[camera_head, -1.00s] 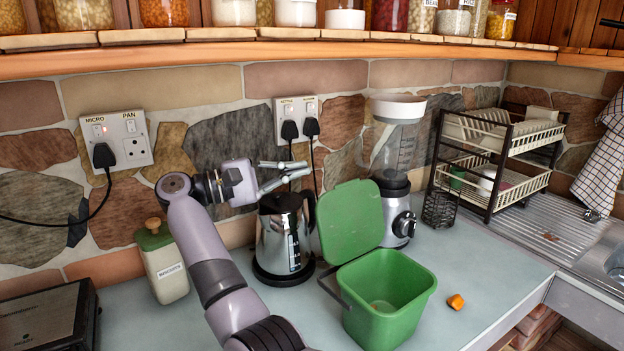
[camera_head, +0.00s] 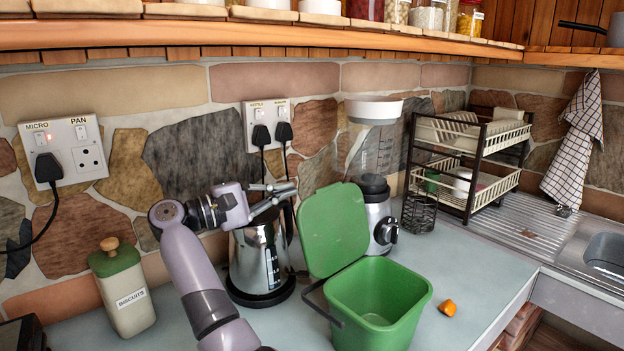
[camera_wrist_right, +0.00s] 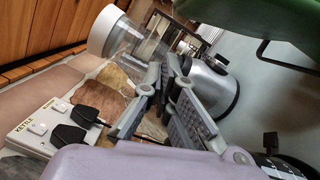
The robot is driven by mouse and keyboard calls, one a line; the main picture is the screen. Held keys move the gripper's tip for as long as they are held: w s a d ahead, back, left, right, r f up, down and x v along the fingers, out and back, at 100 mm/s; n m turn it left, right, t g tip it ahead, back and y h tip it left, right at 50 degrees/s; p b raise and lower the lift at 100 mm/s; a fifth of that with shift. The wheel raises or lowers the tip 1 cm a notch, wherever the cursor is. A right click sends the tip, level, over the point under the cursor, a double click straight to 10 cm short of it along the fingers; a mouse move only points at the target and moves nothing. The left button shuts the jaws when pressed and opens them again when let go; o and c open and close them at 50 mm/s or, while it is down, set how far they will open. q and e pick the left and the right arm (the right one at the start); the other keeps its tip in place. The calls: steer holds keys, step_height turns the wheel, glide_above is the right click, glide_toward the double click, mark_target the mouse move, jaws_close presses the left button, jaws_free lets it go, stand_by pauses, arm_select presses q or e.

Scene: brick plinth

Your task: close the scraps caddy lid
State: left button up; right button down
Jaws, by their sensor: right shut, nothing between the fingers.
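The green scraps caddy (camera_head: 382,300) stands on the worktop with its mouth open. Its green lid (camera_head: 333,230) is up, leaning back at the rear left of the caddy. The lid's dark green edge also shows at the top right of the right wrist view (camera_wrist_right: 235,12). My right gripper (camera_head: 290,190) is shut and empty, left of the lid and above the kettle, apart from the lid. Its fingers also show in the wrist view (camera_wrist_right: 168,78). The caddy's dark handle (camera_head: 322,300) hangs at its left side. My left gripper is not in view.
A steel kettle (camera_head: 262,262) stands just below my right gripper. A blender (camera_head: 372,190) stands behind the lid, with a dish rack (camera_head: 470,160) to its right. An orange scrap (camera_head: 448,307) lies right of the caddy. A biscuits tin (camera_head: 122,290) stands left of my arm.

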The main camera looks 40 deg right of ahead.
mark_target(328, 194)
steer(key=s+d+r+p, duration=0.1)
steer(key=s+d+p, duration=0.2)
steer(key=s+d, duration=0.1)
steer(key=shift+s+r, duration=0.2)
steer(key=shift+s, duration=0.15)
steer(key=s+b, duration=0.1)
steer(key=b, duration=0.2)
steer(key=s+r+m+b, duration=0.1)
steer(key=s+b, duration=0.1)
steer(key=b, duration=0.2)
steer(key=shift+s+a+m, duration=0.1)
steer(key=shift+s+m, duration=0.15)
steer(key=shift+m, duration=0.05)
steer(key=shift+s+r+b, duration=0.35)
steer(key=shift+s+b, duration=0.05)
steer(key=shift+r, duration=0.15)
steer(key=shift+s, duration=0.1)
